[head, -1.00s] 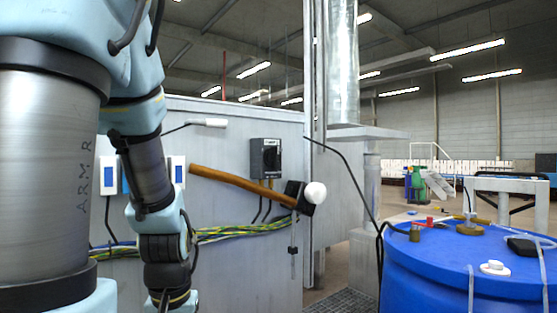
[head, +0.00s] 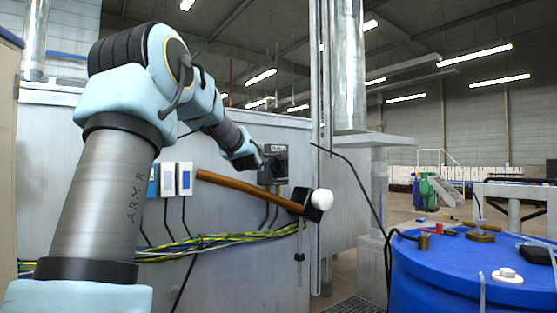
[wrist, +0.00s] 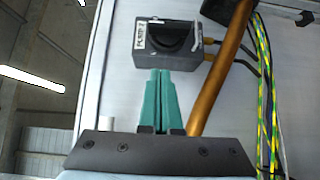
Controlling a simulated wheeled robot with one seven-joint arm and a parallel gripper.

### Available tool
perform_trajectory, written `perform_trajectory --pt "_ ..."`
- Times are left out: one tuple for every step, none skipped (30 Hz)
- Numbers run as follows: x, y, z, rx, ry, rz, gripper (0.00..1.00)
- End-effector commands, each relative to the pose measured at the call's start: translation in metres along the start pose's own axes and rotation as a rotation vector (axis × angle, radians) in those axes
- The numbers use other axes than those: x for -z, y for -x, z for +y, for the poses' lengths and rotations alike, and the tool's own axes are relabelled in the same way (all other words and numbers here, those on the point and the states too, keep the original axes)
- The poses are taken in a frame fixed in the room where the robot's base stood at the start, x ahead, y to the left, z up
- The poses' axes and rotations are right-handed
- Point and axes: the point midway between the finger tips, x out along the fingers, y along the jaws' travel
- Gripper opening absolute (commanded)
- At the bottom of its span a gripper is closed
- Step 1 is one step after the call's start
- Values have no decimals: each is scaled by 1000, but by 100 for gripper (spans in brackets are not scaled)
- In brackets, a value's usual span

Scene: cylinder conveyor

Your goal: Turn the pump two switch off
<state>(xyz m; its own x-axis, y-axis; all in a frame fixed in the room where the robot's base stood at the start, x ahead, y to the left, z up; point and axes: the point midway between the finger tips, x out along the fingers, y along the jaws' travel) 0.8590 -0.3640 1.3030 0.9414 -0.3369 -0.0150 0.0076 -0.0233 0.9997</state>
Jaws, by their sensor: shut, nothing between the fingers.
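The pump two switch is a dark grey box with a black rotary knob and a label that seems to read PUMP 2. It shows in the wrist view (wrist: 172,40) and, partly behind my arm, in the head view (head: 276,165). My gripper (wrist: 160,73) has green fingers that are shut and empty. The fingertips lie at the lower edge of the switch box in the wrist view, close to it. Whether they touch it I cannot tell. In the head view the fingers are hidden by my wrist.
A wooden-handled hammer with a white head (head: 250,192) hangs on the panel just beside the switch. Yellow-green cables (head: 215,240) run below. Two white switch boxes (head: 176,179) sit left on the panel. A blue drum (head: 440,275) stands at right.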

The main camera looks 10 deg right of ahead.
Motion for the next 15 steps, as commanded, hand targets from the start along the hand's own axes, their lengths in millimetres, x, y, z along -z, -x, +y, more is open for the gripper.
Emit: perform_trajectory --pt "0 -3 5 -14 18 1 0" --pt "0 -5 8 -19 24 1 0" --pt "0 -8 9 -21 27 1 0" --pt "-1 -10 9 -19 27 0 0" --pt "-1 -14 9 -18 26 0 0" --pt "-1 -19 10 -18 25 0 0" --pt "-1 -24 9 -17 24 0 0" --pt "-1 -29 9 -16 24 0 0" --pt "-1 -36 10 -16 25 -1 0" --pt "-1 -42 11 -16 25 -1 0" --pt "-1 -48 10 -15 24 0 0" --pt "-1 -56 11 -15 23 0 0" --pt "-1 -62 11 -14 23 0 0" --pt "-1 -67 11 -15 23 -1 0" --pt "-1 -75 11 -14 22 0 0"
